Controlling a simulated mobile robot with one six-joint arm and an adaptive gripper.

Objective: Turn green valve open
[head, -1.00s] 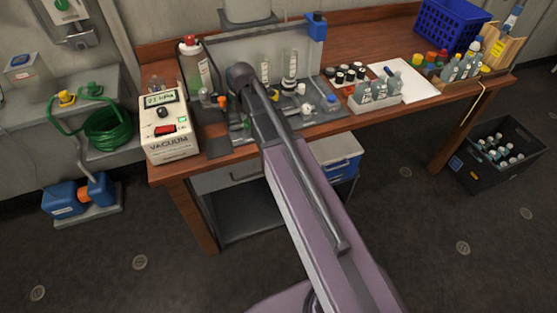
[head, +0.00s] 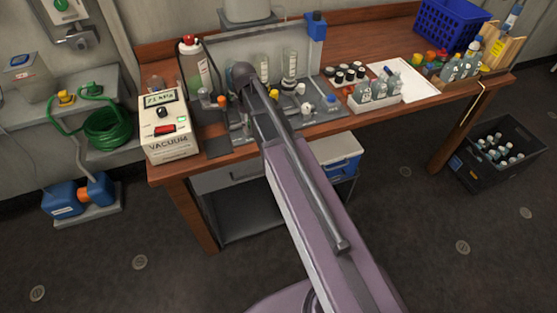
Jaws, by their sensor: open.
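My purple and grey arm reaches from the bottom of the head view up to the bench, and its far joint is over the left part of a grey apparatus panel (head: 217,57). My gripper is hidden behind the arm and I cannot make out its fingers. No green valve shows clearly on the apparatus; the area behind my arm is hidden. An orange knob (head: 222,102), a white knob (head: 305,108) and a blue knob (head: 331,99) show there. A green knob (head: 62,5) sits on a wall box at the upper left, away from my arm.
A vacuum box (head: 168,146) stands at the left end of the wooden bench (head: 368,36). Bottles in a white rack (head: 377,100) and a blue basket (head: 447,24) are to the right. A dark crate (head: 480,172) stands on the floor. A green hose (head: 107,127) hangs at the left.

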